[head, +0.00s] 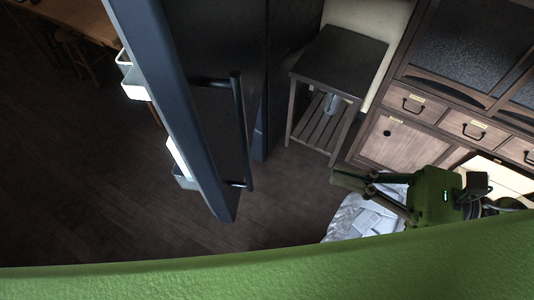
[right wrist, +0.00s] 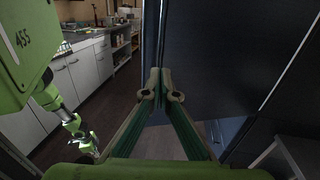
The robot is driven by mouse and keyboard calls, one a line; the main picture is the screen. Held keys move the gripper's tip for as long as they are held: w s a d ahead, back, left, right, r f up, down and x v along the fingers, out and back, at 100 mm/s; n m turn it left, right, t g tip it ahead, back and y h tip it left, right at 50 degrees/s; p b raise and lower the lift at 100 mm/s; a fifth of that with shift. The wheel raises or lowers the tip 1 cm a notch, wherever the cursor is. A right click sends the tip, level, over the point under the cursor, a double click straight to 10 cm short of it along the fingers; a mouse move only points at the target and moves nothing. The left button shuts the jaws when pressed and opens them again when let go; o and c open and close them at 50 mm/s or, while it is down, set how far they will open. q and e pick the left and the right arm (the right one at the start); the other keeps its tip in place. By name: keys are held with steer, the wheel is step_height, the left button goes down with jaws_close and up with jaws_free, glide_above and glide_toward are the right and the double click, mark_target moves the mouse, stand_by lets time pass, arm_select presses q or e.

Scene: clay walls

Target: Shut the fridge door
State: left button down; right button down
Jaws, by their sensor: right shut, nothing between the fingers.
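The fridge door (head: 168,95) stands open in the head view as a dark blue slab seen edge-on. White door bins (head: 135,85) show on its left, inner side. Its long dark handle (head: 241,128) is on the right, outer side. The inside of the fridge is hidden. My right gripper (head: 342,179) is shut and empty, to the right of the door and apart from the handle. In the right wrist view its fingertips (right wrist: 159,86) meet in front of dark panels. My left gripper (right wrist: 85,140) shows small at the left of that view; its jaws are unclear.
A small dark side table (head: 340,58) with a slatted shelf stands right of the door. Wooden drawers (head: 410,103) line the right. A pale crumpled-looking patch (head: 372,214) lies below my right gripper. The dark floor (head: 90,190) left of the door is clear.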

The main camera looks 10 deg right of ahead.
steer(key=p+x, duration=0.5)
steer(key=x, duration=0.8)
steer(key=shift+w+a, duration=0.25)
steer(key=shift+w, duration=0.1)
